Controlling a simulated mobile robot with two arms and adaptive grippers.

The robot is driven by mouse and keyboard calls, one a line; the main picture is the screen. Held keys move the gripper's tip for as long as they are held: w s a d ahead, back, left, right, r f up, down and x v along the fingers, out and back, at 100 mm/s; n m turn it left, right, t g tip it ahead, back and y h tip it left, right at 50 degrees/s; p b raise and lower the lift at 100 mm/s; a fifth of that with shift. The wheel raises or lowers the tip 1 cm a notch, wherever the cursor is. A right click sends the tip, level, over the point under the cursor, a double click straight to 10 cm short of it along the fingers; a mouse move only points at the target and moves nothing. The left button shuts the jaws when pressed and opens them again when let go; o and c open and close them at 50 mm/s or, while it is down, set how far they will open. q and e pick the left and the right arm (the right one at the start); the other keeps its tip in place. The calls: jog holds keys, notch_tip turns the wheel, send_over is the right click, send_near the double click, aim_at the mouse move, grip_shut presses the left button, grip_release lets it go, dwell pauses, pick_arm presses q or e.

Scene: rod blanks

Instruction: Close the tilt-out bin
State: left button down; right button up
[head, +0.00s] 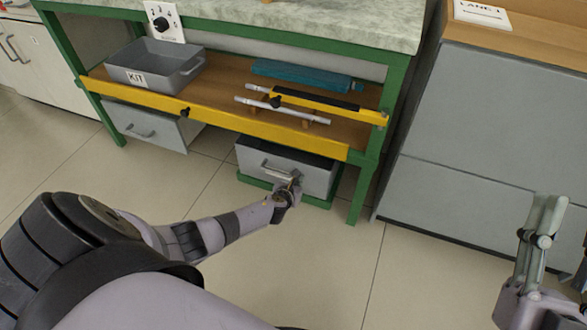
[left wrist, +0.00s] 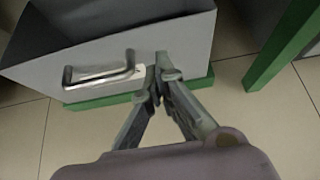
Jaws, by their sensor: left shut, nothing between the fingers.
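The grey tilt-out bin (head: 284,168) is under the right part of the green-framed bench. Its front leans out and its dark open top shows behind the front's upper edge. In the left wrist view the bin front (left wrist: 190,42) carries a metal handle (left wrist: 98,72) and a pale label. My left gripper (head: 294,181) is shut and empty at the bin's front, right of the handle. In the wrist view its fingertips (left wrist: 158,68) meet just in front of the panel; I cannot tell whether they touch it. My right gripper (head: 546,212) is at the far right, away from the bin; its finger opening is unclear.
A second grey bin (head: 146,129) with a handle sits under the bench's left part. A yellow rail (head: 225,119) edges the shelf, which holds a KIT tray (head: 152,64), a teal block (head: 300,75) and rods. Grey cabinet (head: 480,130) stands right. Floor in front is clear.

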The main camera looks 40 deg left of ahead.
pick_arm(q)
jog(key=p+v, duration=0.1)
jog(key=v, duration=0.1)
jog(key=p+v, duration=0.1)
jog(key=v, duration=0.1)
jog(key=r+p+v, duration=0.1)
jog(key=p, duration=0.1)
jog(key=shift+r, duration=0.3)
pick_arm(e)
notch_tip(320, 180, down, 19)
jog(key=w+d+g+h, duration=0.2)
jog(key=g+h, duration=0.2)
jog(key=g, duration=0.8)
jog(key=shift+r, duration=0.2)
